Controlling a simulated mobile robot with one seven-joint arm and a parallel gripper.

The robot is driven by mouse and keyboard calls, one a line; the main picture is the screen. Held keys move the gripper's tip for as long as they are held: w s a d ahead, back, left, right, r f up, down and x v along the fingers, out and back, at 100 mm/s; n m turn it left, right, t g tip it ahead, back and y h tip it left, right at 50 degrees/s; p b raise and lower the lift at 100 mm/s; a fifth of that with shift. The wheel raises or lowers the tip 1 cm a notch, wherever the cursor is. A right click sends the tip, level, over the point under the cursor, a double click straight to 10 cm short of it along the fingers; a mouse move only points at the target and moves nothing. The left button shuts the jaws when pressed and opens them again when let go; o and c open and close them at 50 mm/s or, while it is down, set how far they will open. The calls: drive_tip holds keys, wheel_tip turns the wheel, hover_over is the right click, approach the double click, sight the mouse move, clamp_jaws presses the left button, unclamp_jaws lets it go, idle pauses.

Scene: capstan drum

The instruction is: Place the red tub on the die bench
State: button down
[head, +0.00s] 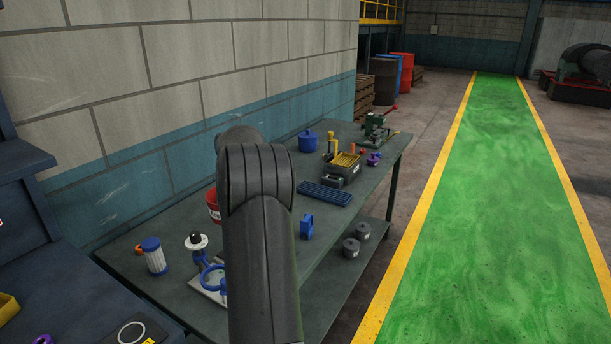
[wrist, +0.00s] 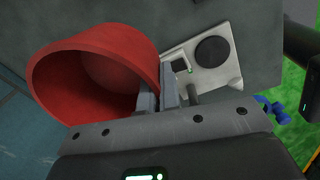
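The red tub (head: 211,198) shows in the head view just left of my arm, which hides part of it. In the wrist view the red tub (wrist: 95,75) is large and close, its open mouth facing left. My gripper (wrist: 158,92) has its fingers close together at the tub's right side, one on each side of the wall, shut on it. I cannot tell whether the tub touches the surface beneath. A long dark grey bench (head: 180,225) runs along the block wall. My gripper is hidden in the head view.
On the grey bench are a blue pot (head: 308,141), a blue grid mat (head: 325,194), a box with a yellow rack (head: 343,168), a white-and-blue jar (head: 154,256) and a blue clamp stand (head: 210,272). A dark blue bench (head: 35,265) stands left. A green walkway (head: 490,200) is clear at right.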

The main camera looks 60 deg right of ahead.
drive_tip(key=shift+n, duration=0.3)
drive_tip(key=w+a+f, duration=0.1)
drive_tip(key=w+f, duration=0.1)
drive_tip(key=w, duration=0.1)
drive_tip(key=w+a+f, duration=0.1)
drive_tip(key=w+f, duration=0.1)
drive_tip(key=w, duration=0.1)
drive_tip(key=w+a+f, duration=0.1)
drive_tip(key=w+f, duration=0.2)
drive_tip(key=shift+w+a, duration=0.35)
drive_tip(key=shift+w, duration=0.05)
drive_tip(key=shift+f, duration=2.1)
drive_tip(key=shift+f, duration=0.15)
drive_tip(key=c, duration=1.6)
unclamp_jaws()
drive_tip(key=shift+c, duration=0.2)
